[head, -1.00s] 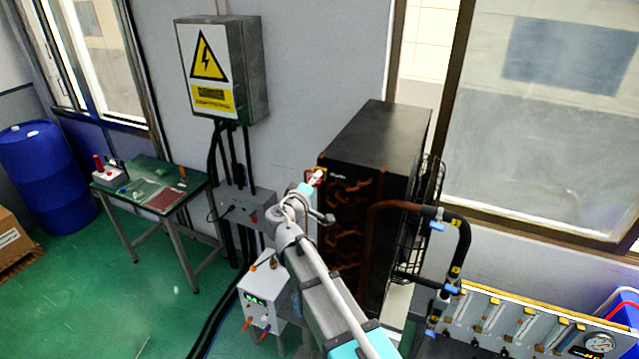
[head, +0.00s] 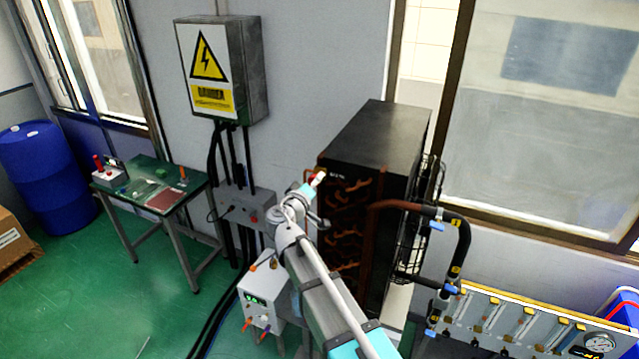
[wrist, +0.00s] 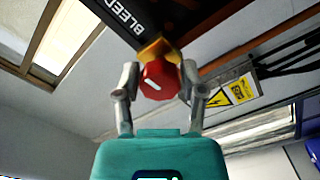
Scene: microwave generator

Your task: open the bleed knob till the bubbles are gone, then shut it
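The bleed knob (wrist: 161,80) is red and faceted, with a short white mark on its face. It sits on a yellow base (wrist: 158,49) beside black lettering strip reading "BLEED". My gripper (wrist: 159,66) has one finger on each side of the knob, tips very close to its sides. I cannot tell whether both tips press on it. In the head view my gripper (head: 317,181) is at the upper front left corner of the black rack (head: 370,140), where a bit of red shows. No bubbles can be made out in either view.
Brown hoses cover the rack's front, and a thicker hose with blue valves (head: 437,226) runs down its right side. A white power box (head: 262,295) stands below my arm. A green table (head: 150,185) is at left. A gauge panel (head: 510,325) is at lower right.

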